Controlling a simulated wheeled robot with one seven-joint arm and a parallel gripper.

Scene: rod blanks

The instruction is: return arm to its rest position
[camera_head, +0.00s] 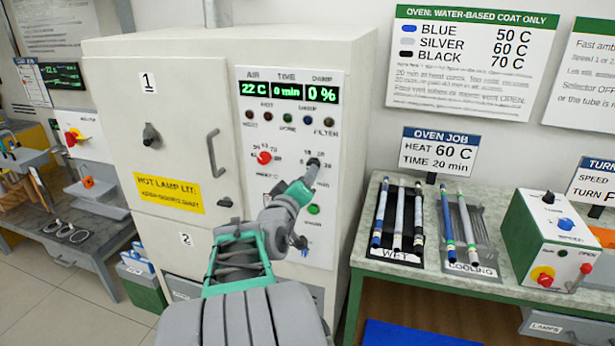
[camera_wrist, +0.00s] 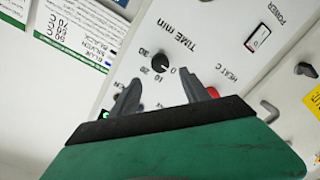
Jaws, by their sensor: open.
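My arm (camera_head: 245,268) reaches up from the bottom of the head view to the control panel of the white oven cabinet (camera_head: 352,100). My gripper (camera_head: 306,183) is in front of the panel, just below a black knob (camera_head: 313,163). In the wrist view my gripper (camera_wrist: 160,91) is open, its two grey fingers apart with nothing between them. The TIME min knob (camera_wrist: 160,63) shows just beyond the fingertips; I cannot tell whether they touch it. The panel displays (camera_head: 287,92) read 22 C, 0 min and 0 %.
Right of the cabinet, a stone-topped bench (camera_head: 463,281) holds a WET rack (camera_head: 398,257) and a COOLING rack (camera_head: 470,268) with rods, plus a green-and-white control box (camera_head: 532,232). A cabinet door handle (camera_head: 214,153) sticks out left of the panel. Another workbench stands far left.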

